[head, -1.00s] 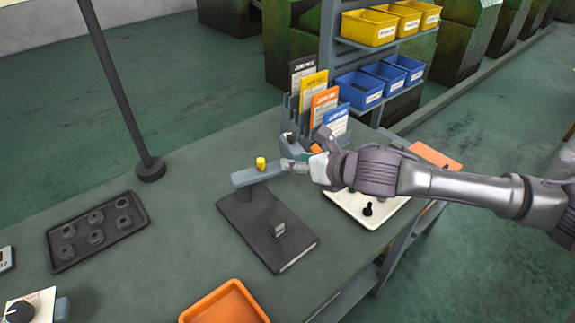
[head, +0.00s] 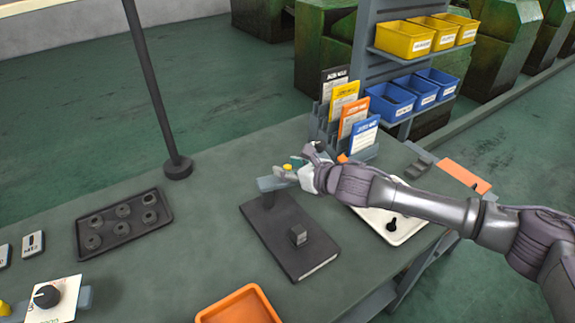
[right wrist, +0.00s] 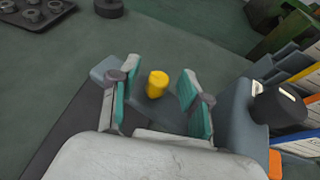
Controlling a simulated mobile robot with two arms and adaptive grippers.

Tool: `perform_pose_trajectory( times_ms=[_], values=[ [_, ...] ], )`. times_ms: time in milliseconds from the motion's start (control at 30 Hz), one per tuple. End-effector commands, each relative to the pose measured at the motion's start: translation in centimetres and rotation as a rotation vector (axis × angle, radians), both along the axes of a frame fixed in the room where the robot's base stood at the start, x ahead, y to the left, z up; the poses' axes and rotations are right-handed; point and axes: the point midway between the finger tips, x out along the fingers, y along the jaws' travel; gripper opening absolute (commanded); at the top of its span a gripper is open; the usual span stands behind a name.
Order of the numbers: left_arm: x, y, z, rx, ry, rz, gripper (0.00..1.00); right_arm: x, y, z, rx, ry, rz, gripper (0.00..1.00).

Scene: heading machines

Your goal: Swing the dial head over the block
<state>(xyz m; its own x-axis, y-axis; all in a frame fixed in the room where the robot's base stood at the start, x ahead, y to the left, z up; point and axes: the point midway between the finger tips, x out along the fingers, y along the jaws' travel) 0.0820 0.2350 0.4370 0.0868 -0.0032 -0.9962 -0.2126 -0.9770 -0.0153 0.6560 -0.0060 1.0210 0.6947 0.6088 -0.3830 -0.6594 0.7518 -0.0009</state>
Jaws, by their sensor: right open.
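The dial stand's blue-grey swing arm (head: 269,184) sits above a black base plate (head: 262,225). A yellow knob (head: 287,168) stands up on the arm. A small grey block (head: 298,236) sits on the plate, in front of the arm and apart from it. My right gripper (head: 290,173) is at the knob and hides much of the arm. In the right wrist view, the open teal-padded fingers of my right gripper (right wrist: 159,79) stand on either side of the yellow knob (right wrist: 157,84), with gaps. A dark round part (right wrist: 281,107), probably the dial head, shows at the arm's right end. My left gripper is out of view.
A card rack (head: 340,130) stands close behind my right gripper. A white tray (head: 410,227) lies under my right forearm. A dark tray of nuts (head: 124,238), a pole (head: 154,95) and an orange bin (head: 238,308) stand around.

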Motion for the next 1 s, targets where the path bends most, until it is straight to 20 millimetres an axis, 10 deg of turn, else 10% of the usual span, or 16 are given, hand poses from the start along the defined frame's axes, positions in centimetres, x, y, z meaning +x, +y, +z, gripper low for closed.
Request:
perform_pose_trajectory(
  times_ms=[400,700,1000],
  values=[
    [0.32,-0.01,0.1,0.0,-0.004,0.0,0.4,0.6,0.54,-0.37,0.001,0.001,0.0,0.47],
    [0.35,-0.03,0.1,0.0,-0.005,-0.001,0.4,0.6,0.51,-0.36,0.0,0.0,-0.001,0.0],
    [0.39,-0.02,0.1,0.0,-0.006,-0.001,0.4,0.61,0.53,-0.35,0.0,0.0,-0.001,0.0]
  ],
)
